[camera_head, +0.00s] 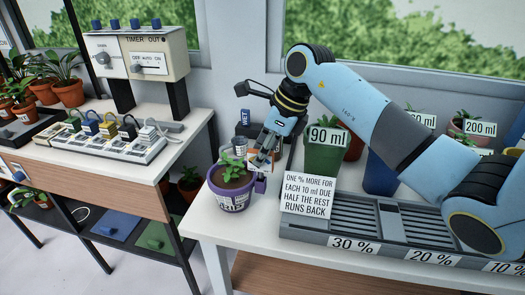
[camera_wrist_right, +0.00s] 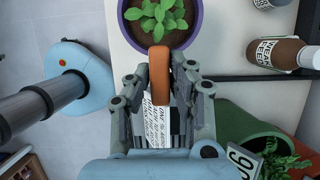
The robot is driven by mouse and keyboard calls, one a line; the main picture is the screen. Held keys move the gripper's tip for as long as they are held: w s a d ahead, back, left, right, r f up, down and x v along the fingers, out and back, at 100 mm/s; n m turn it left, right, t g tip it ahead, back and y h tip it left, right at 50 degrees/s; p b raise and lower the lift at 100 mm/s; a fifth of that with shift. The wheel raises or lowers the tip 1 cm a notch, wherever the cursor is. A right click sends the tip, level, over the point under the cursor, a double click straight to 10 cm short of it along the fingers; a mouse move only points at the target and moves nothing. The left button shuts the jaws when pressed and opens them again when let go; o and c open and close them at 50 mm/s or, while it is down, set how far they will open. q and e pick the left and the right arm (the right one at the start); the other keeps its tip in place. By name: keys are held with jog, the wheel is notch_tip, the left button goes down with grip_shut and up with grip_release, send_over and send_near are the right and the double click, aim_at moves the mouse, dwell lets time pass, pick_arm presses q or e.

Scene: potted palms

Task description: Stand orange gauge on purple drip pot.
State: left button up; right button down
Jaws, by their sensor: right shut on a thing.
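The purple drip pot (camera_head: 230,200) stands at the left end of the white table, with a leafy plant in dark soil. Its purple rim (camera_wrist_right: 200,20) also shows at the top of the wrist view. The orange gauge (camera_wrist_right: 159,70) is between the fingertips of my right gripper (camera_wrist_right: 159,85), which is shut on it. In the wrist view the gauge's far end overlaps the pot's near rim; I cannot tell whether they touch. In the head view my right gripper (camera_head: 264,158) is just right of the plant and mostly hides the gauge. My left gripper is out of view.
A grey slotted tray (camera_head: 350,220) with a text sign (camera_head: 307,194) lies right of the pot. A green 90 ml pot (camera_head: 322,158) stands behind the tray. The table edge is close to the pot.

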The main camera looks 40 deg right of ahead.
jog(key=shift+f+b, duration=1.05)
jog(key=shift+f, duration=0.3)
jog(key=c, duration=0.6)
grip_release()
jog(key=shift+r, duration=0.15)
jog(key=shift+r+p, duration=2.85)
jog(key=shift+r, duration=1.1)
jog(key=shift+a, duration=0.1)
